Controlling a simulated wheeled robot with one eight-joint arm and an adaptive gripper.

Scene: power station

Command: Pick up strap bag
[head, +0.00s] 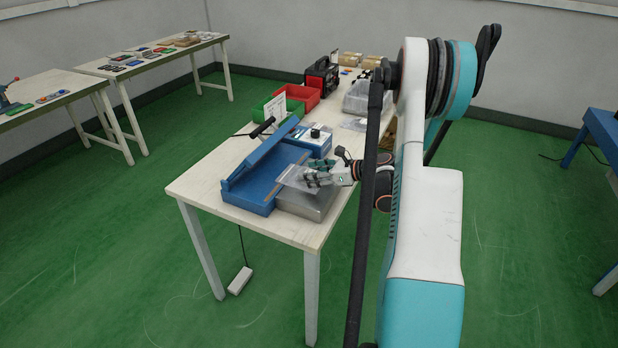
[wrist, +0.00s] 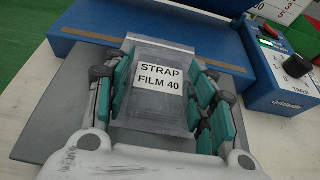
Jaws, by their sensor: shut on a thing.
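The strap bag (wrist: 157,97) is a clear grey film bag with a white label reading "STRAP FILM 40". It also shows in the head view (head: 294,179), over the blue sealing machine's front edge and a grey metal block. My gripper (wrist: 162,90) has its teal-padded fingers on both sides of the bag and is shut on it. In the head view my gripper (head: 316,178) reaches in from the right, low over the table. I cannot tell whether the bag still touches the surface below.
The blue sealing machine (head: 250,180) with a raised arm stands left of the bag. A blue timer box (wrist: 285,80) is beside it. Green (head: 287,110) and red (head: 298,97) bins and a black-red device (head: 320,78) stand farther back. The table's front left corner is clear.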

